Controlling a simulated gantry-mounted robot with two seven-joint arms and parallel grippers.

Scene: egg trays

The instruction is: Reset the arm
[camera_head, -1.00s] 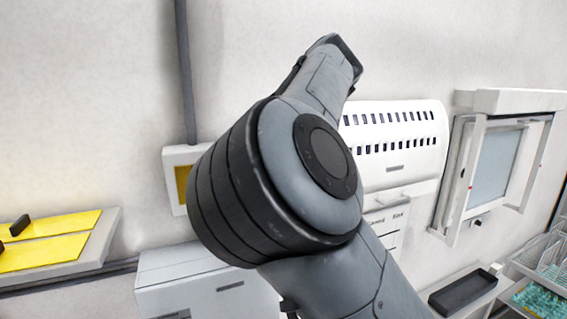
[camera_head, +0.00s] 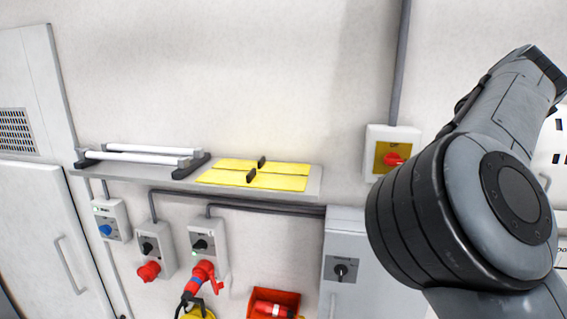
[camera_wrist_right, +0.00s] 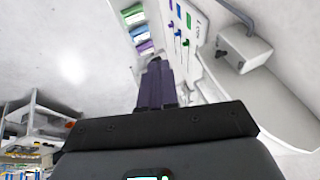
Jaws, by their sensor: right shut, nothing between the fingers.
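My right gripper (camera_wrist_right: 157,84) shows in the right wrist view, its dark fingers together and empty, with nothing touching them. In the head view a large grey and black link of my own arm fills the right side; no gripper fingers show there. My left gripper is in neither view.
In the head view a wall shelf (camera_head: 315,183) carries yellow plates (camera_head: 262,170) and white tubes (camera_head: 140,156). Below are switch boxes (camera_head: 210,240) and a red bin (camera_head: 255,297). A tall white cabinet (camera_head: 50,210) stands left. The wrist view shows a white box (camera_wrist_right: 243,52).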

